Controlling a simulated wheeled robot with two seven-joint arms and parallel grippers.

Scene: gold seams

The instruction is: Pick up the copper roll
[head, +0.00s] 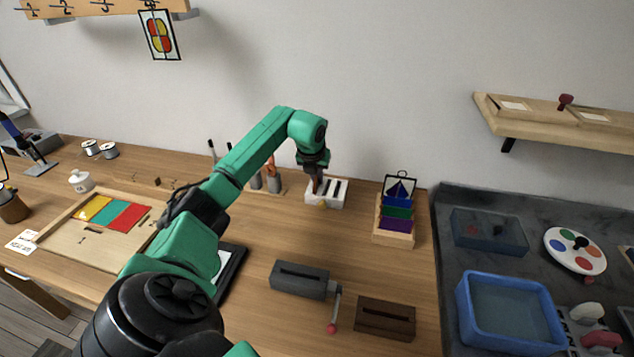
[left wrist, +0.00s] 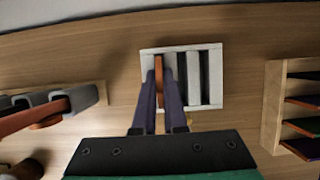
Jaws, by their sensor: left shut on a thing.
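The copper roll (left wrist: 159,68) shows in the left wrist view as a thin copper-orange strip in the leftmost slot of a white slotted rack (left wrist: 191,48). My left gripper (left wrist: 158,80) is shut on it, with one dark finger on each side. In the head view my left gripper (head: 317,188) points down into the left part of the white rack (head: 338,198). There the fingers mostly hide the roll. The roll's lower part is hidden in the rack. My right gripper is not in view.
A stepped wooden stand (head: 394,238) with coloured pieces is right of the rack. Upright tools (head: 273,182) stand close on its left. A grey slotted block (head: 300,279) and a brown one (head: 385,318) lie nearer. Bare table lies in front of the rack.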

